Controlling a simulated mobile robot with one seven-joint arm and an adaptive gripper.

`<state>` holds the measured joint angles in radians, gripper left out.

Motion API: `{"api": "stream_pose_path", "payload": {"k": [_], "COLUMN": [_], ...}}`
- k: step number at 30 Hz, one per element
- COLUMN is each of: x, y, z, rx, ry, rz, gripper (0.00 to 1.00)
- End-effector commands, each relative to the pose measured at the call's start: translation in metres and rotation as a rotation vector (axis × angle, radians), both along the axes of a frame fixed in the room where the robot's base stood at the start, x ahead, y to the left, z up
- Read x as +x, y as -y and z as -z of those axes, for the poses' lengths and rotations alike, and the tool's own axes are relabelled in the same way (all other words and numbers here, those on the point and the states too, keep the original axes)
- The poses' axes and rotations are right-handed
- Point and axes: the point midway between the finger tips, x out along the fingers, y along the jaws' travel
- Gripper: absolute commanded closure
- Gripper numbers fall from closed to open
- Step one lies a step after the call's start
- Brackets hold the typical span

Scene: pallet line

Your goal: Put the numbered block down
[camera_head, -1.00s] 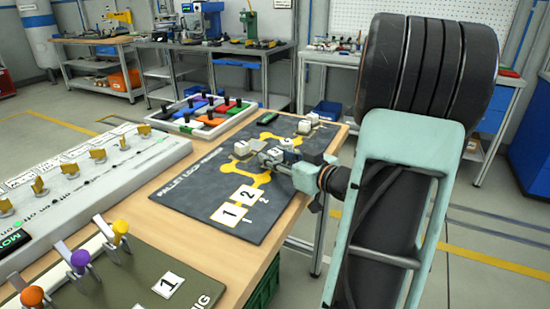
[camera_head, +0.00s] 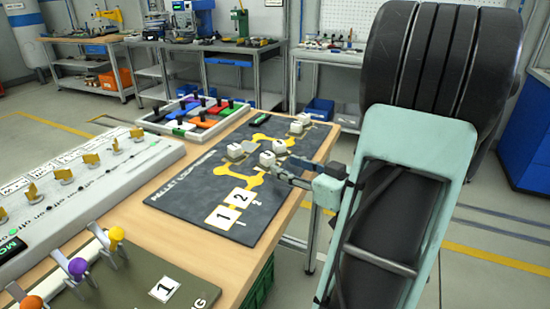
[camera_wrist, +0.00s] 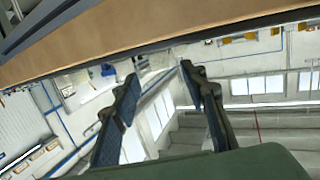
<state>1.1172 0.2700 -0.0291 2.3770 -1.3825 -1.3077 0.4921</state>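Any numbers on the blocks are too small to read. My gripper (camera_head: 286,167) is at the mat's right edge, beside the middle block. In the wrist view my gripper (camera_wrist: 159,74) has its two fingers apart, with no block between them.
Numbered squares 1 and 2 (camera_head: 229,207) lie at the mat's near end. A tray of coloured pieces (camera_head: 190,115) stands behind left. A switch panel (camera_head: 80,180) and a board with coloured knobs (camera_head: 150,285) take up the left and front. The floor right of the table is clear.

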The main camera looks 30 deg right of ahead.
Motion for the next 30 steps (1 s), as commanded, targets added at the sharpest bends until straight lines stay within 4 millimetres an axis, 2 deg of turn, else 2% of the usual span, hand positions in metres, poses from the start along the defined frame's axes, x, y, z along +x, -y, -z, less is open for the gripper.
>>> {"api": "stream_pose_path", "payload": {"k": [3, 9, 26, 30], "x": [-0.019, -0.034, -0.035, -0.025], "y": [0.004, 0.005, 0.004, 0.009], "z": [-0.004, -0.005, -0.005, -0.013], "rx": [-0.001, 0.001, 0.0, -0.044], "ry": [-0.001, 0.0, 0.0, 0.004], "rz": [0.003, 0.0, -0.001, 0.003], "gripper": [0.6, 0.6, 0.6, 0.6]}}
